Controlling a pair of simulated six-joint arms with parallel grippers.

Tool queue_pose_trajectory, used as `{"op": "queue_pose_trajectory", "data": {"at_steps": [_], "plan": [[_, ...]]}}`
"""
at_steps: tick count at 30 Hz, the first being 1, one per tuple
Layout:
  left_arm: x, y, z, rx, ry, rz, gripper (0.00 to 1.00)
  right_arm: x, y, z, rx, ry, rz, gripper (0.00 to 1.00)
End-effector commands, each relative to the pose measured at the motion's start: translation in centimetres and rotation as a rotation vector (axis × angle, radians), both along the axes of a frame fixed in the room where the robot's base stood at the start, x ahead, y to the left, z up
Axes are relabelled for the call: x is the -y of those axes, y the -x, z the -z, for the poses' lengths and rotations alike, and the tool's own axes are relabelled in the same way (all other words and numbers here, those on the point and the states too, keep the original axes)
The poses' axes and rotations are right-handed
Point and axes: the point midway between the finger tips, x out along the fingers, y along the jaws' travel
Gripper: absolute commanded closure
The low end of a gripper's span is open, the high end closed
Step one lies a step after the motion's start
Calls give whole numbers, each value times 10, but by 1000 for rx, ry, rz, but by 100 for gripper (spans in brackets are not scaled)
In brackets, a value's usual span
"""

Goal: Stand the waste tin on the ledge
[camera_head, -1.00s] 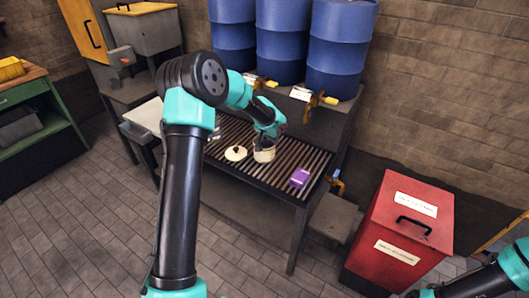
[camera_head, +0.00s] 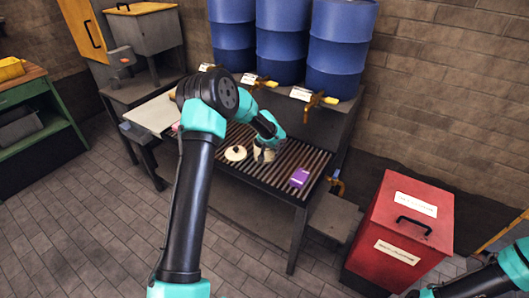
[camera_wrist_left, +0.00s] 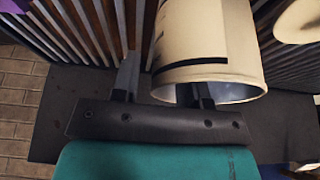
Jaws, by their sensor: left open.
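The waste tin (camera_head: 259,155) is a cream open-topped can on the slatted bench, partly hidden by my left gripper in the head view. In the left wrist view the tin (camera_wrist_left: 207,40) fills the upper middle, its open mouth towards my gripper. My left gripper (camera_wrist_left: 163,85) is open at the mouth. One finger is outside the wall and the other appears just inside the rim; I see no grip on it. A cream lid (camera_head: 235,153) with a dark knob lies left of the tin. Only part of my right arm shows at the lower right. I cannot tell which surface is the ledge.
A purple box (camera_head: 299,178) lies on the slatted bench (camera_head: 262,182) right of the tin. Several blue drums with yellow-handled taps (camera_head: 316,99) stand behind. A red lidded bin (camera_head: 402,232) is at the right. A pale board (camera_head: 152,115) is at the bench's left.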

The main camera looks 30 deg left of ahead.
Motion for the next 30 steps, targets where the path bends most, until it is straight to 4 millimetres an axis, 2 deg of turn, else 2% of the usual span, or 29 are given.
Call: {"op": "queue_pose_trajectory", "data": {"at_steps": [4,18,30], "plan": [[0,-5,11,0,0,0,59,0,0,0,0,0,0,57],[0,-5,11,1,0,0,59,0,0,0,0,0,0,57],[0,-5,11,1,0,0,97,0,0,0,0,0,0,57]]}}
